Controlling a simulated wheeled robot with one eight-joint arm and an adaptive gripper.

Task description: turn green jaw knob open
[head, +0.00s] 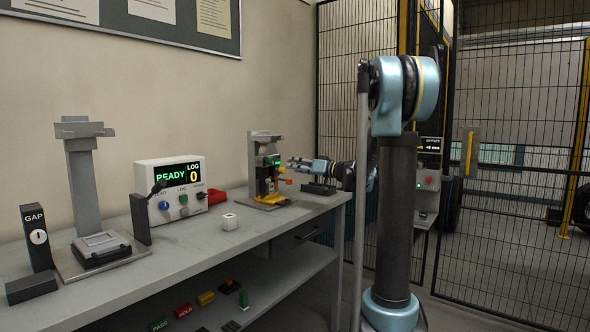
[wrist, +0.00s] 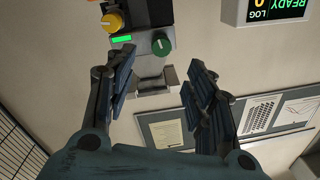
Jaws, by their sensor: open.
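I cannot tell how far the fingertips are from the knob. In the head view my gripper (head: 295,163) is just right of the clamp fixture (head: 254,158) at the bench's far end.
The grey bench (head: 190,245) holds a READY display box (head: 171,187), a small white cube (head: 229,222) and a gauge stand (head: 84,185). A dark block (head: 318,188) lies below my gripper. A wire fence stands behind.

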